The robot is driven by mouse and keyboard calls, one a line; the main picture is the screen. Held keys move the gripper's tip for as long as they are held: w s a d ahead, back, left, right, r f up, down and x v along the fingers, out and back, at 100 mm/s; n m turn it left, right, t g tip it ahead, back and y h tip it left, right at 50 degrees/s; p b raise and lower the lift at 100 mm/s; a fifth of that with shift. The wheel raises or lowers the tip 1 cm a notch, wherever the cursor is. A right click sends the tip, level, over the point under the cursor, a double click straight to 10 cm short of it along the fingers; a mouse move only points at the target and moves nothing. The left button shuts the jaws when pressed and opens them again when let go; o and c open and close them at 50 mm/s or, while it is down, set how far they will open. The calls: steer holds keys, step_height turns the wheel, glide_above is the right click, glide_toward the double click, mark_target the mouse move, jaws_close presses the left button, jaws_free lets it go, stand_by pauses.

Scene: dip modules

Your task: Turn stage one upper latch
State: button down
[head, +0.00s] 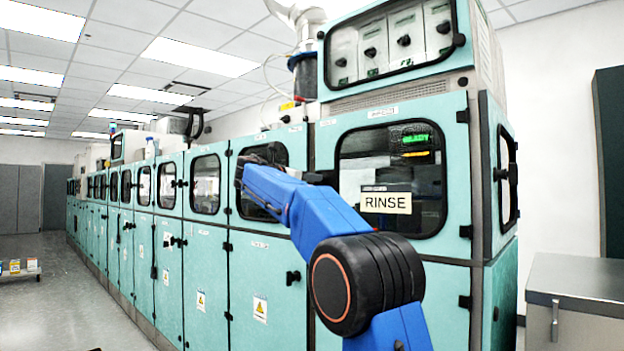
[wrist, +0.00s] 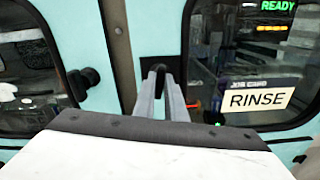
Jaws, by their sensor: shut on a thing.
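In the head view my blue arm reaches across the front of the machine to the upper doors, and the fingertips and the held latch cannot be made out there. A second black latch (wrist: 84,82) is on the door to the left in the wrist view, apart from my gripper.
The upper door (head: 393,175) with a RINSE label (head: 386,202) and a lit green READY display (head: 415,138) is right of the held latch. Teal cabinets run off to the left. A grey metal cabinet (head: 578,300) stands at the right.

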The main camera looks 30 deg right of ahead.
steer(key=shift+s+d+f+m, duration=0.1)
steer(key=shift+f+m, duration=0.05)
steer(key=shift+m, duration=3.75)
steer(key=shift+s+f+m, duration=0.1)
steer(key=shift+f+m, duration=0.05)
steer(key=shift+m, duration=3.75)
steer(key=c, duration=1.8)
jaws_free()
steer(key=v, duration=1.7)
steer(key=shift+a, duration=0.2)
